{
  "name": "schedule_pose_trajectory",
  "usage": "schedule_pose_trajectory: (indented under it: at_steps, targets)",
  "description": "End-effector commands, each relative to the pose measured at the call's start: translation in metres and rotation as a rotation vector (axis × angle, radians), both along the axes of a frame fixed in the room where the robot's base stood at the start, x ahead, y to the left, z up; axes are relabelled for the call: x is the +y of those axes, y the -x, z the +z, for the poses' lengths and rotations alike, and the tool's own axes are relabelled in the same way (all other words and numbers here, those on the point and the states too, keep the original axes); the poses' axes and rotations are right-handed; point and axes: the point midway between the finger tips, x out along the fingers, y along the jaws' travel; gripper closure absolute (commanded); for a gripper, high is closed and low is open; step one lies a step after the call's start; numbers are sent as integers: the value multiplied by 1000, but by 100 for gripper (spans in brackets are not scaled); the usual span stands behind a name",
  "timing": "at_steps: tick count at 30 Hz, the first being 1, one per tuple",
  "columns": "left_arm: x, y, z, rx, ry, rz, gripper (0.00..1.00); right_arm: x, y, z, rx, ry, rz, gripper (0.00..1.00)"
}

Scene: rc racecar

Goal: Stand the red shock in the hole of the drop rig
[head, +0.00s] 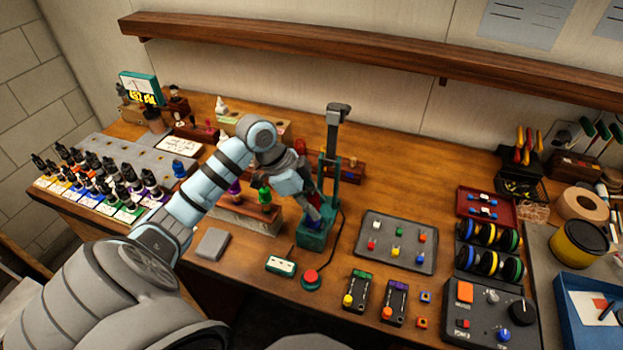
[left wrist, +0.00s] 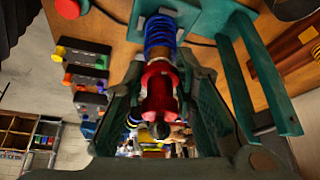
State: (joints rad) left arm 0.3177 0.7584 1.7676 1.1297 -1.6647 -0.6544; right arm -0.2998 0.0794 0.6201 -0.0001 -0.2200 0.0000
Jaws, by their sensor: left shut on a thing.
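My left gripper (head: 307,198) is shut on the red shock (left wrist: 160,88), which has a red body and a blue spring. In the left wrist view the shock sits between the two green fingers, with its spring end pointing away toward the drop rig. The drop rig has a teal base (head: 312,238) and a tall post (head: 331,140); its base also shows at the top of the left wrist view (left wrist: 208,18). The shock is over or at the base. The hole is hidden, so I cannot tell whether the shock is inside it. My right gripper is not in view.
A wooden rack (head: 250,215) with several shocks stands left of the rig. A red button (head: 311,276) and a small teal-edged box (head: 281,265) lie in front. A grey tray (head: 372,254) is to the right. Bottles crowd the far left.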

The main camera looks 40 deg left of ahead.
Motion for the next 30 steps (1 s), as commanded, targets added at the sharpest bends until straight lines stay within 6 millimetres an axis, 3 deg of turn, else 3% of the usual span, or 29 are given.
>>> schedule_pose_trajectory:
  at_steps: [20, 21, 24, 30]
  targets:
    - [-1, 0, -22, 1, 1, 0, 100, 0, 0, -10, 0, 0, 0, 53]
    - [0, 0, -21, 1, 1, 0, 70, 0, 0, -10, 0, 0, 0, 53]
    - [0, 0, -21, 1, 1, 0, 54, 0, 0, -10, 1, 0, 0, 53]
    - [0, 0, -20, -1, 1, 0, 51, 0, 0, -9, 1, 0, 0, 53]
